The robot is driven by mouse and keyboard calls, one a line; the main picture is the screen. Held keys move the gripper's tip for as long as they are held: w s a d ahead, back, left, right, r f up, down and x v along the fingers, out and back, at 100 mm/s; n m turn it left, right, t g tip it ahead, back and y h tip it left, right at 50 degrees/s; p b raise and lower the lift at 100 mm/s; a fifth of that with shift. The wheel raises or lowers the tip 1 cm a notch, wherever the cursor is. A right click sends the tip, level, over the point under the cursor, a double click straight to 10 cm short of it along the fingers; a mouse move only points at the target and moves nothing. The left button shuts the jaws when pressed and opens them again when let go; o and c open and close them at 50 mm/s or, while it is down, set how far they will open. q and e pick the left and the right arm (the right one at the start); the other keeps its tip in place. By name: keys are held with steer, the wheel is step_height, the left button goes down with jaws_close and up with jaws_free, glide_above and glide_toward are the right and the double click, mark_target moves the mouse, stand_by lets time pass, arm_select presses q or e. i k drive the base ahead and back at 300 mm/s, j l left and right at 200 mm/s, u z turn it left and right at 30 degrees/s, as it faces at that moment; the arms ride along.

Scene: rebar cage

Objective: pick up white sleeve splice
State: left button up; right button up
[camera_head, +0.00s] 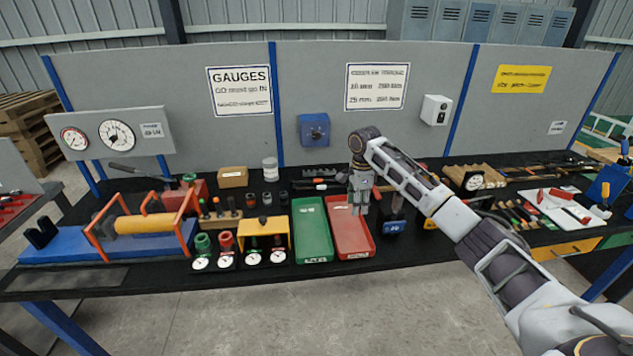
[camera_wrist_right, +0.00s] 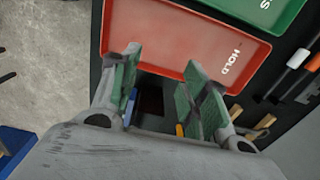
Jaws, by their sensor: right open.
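My right gripper (camera_head: 358,207) hangs fingers-down over the right part of the red tray (camera_head: 345,238). In the right wrist view my right gripper (camera_wrist_right: 163,88) is open, with its two green-padded fingers apart and nothing held between them. The red tray (camera_wrist_right: 150,45), lettered HOLD, lies just beyond the fingertips and its visible floor is bare. I cannot make out a white sleeve splice in either view. Small dark sleeve-like pieces (camera_head: 267,198) stand at the back, left of the trays. My left gripper is out of view.
A green tray (camera_head: 312,245) lies left of the red one. Dial gauges (camera_head: 253,258) and a yellow stand (camera_head: 263,226) are further left. A blue block (camera_head: 393,225) stands close to the right of the red tray. A white jar (camera_head: 270,168) stands near the back panel.

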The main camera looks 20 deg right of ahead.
mark_target(318, 187)
steer(key=i, duration=1.05)
